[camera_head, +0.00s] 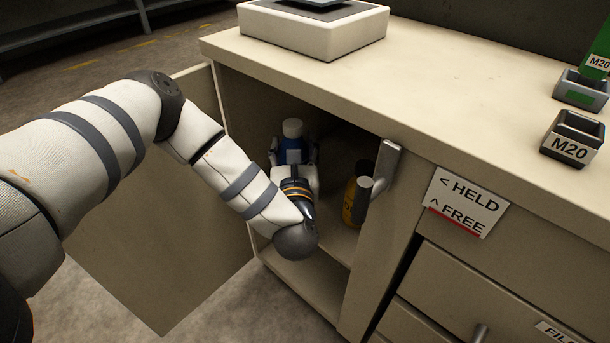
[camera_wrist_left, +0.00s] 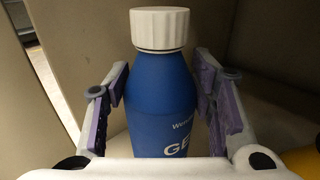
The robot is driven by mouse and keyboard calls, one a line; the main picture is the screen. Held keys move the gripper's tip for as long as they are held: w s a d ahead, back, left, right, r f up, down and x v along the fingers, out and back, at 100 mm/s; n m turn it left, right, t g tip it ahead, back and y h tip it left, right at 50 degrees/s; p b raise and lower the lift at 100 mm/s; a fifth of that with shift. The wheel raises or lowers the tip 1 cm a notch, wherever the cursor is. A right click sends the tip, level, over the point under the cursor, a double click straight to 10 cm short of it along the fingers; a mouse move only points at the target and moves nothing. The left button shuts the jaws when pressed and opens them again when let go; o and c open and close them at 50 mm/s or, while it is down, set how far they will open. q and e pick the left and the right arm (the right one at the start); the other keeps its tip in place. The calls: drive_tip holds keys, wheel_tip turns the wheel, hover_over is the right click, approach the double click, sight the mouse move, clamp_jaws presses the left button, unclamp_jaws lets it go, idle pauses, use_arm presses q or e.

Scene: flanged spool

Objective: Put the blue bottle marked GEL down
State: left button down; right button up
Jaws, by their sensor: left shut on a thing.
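The blue bottle marked GEL (camera_head: 292,145) is upright inside the open cupboard, its white cap on top. It also fills the middle of the left wrist view (camera_wrist_left: 160,100), where part of its lettering shows. My left gripper (camera_head: 293,160) reaches into the cupboard, its fingers on either side of the bottle, shut on it. In the left wrist view the purple-padded fingers (camera_wrist_left: 165,95) flank the bottle below the cap. The bottle's base is hidden, so I cannot tell whether it touches the shelf. My right gripper is not in view.
A yellow bottle (camera_head: 349,200) stands on the cupboard shelf (camera_head: 342,240) to the right, partly behind the handle post (camera_head: 378,180). The open door (camera_head: 160,240) is at the left. A white device (camera_head: 312,32) and M20 bins (camera_head: 571,140) sit on the countertop (camera_head: 450,90).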

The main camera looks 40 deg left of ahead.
use_arm(q)
drive_tip(key=w+f, duration=0.1)
drive_tip(key=w+a+f+b, duration=0.1)
drive_tip(key=f, duration=0.1)
drive_tip(key=shift+w, duration=0.4)
wheel_tip(320, 180, down, 3)
drive_tip(key=shift+w+f+b, duration=0.15)
drive_tip(key=shift+f+b, duration=0.05)
drive_tip(key=shift+b, duration=0.5)
drive_tip(key=c, duration=0.7)
unclamp_jaws()
